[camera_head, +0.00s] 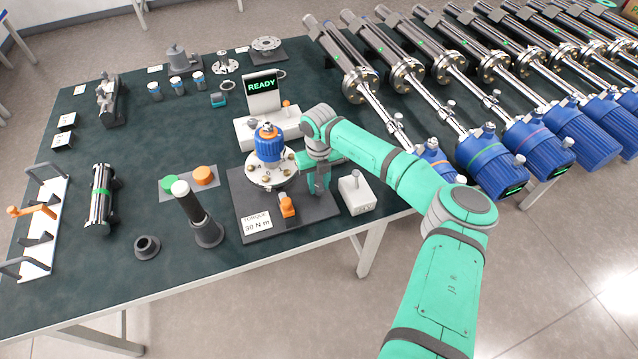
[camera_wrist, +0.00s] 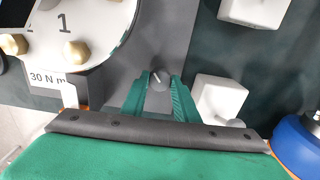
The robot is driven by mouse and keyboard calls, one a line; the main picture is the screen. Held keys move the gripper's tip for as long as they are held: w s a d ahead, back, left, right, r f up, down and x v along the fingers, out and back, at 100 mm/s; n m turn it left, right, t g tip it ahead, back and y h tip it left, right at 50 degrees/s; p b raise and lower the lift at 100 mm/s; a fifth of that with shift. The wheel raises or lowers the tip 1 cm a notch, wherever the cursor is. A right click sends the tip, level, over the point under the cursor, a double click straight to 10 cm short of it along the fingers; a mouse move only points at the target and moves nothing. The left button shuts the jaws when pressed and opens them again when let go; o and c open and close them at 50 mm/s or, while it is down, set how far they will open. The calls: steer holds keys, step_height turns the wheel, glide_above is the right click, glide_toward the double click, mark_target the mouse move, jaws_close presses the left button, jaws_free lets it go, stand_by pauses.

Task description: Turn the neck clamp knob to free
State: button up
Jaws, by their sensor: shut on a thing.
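The neck clamp knob (camera_wrist: 158,78) is a small grey round knob with a white pointer line, on a grey plate in the wrist view. My gripper (camera_wrist: 160,88) has its green fingers on either side of the knob and is shut on it. The pointer line is tilted towards the upper left. In the head view my gripper (camera_head: 318,190) points down at the right part of the dark fixture plate (camera_head: 248,207), beside the blue-capped transmitter (camera_head: 270,148) on its bolted flange. The knob is hidden there behind the gripper.
An orange lever (camera_head: 288,206) and a torque card (camera_head: 256,222) sit left of my gripper. A white block with a peg (camera_head: 356,194) stands close on the right. The READY display (camera_head: 262,88) is behind. Long blue-ended transmitters (camera_head: 530,140) fill the right side.

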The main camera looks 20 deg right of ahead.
mark_target(320, 187)
steer(key=n, duration=0.5)
steer(key=shift+d+n, duration=0.1)
steer(key=shift+n, duration=2.4)
steer(key=o, duration=1.1)
steer(key=shift+c, duration=0.2)
step_height(320, 187, up, 11)
steer(key=shift+s+f, duration=0.1)
